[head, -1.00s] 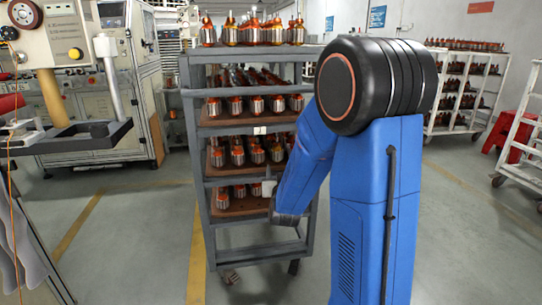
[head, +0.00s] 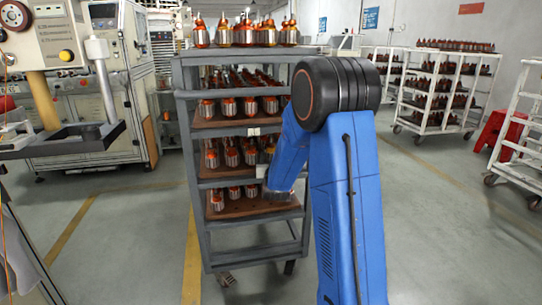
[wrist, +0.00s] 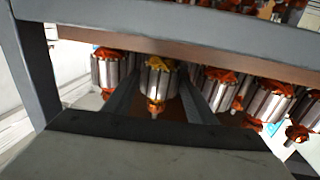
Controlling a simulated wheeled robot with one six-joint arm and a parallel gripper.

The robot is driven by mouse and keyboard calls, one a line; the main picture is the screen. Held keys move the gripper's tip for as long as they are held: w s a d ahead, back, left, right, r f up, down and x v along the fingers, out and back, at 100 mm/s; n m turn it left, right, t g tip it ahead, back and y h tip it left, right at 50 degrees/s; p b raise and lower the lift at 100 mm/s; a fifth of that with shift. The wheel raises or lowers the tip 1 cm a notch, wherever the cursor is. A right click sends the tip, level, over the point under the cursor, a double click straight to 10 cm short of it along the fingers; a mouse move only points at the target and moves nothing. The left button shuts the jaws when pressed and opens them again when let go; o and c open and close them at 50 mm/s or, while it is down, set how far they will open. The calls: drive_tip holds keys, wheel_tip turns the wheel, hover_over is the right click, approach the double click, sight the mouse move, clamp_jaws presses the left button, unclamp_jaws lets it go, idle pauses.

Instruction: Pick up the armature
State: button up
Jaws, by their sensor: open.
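Several armatures with silver ribbed cores and orange windings (head: 232,156) stand in rows on the shelves of a grey cart (head: 180,110). In the head view my arm hides much of my gripper, which is at the right end of the third level. In the wrist view my gripper (wrist: 160,90) is open, with one dark finger on each side of an armature with yellowish windings (wrist: 158,80). I cannot tell whether the fingers touch it. Other armatures stand close on the left (wrist: 105,72) and right (wrist: 215,85). The armatures appear upside down there, under the brown shelf board (wrist: 190,52).
Grey cart posts (wrist: 38,65) flank the shelf opening. More armatures (head: 245,33) stand on the cart's top. A winding machine (head: 85,100) is at the left. White racks (head: 440,95) and a red stool (head: 495,130) are at the right. The floor between is clear.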

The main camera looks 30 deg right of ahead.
drive_tip(key=shift+x, duration=1.15)
drive_tip(key=shift+r, duration=0.1)
drive_tip(key=c, duration=1.1)
drive_tip(key=shift+c, duration=0.2)
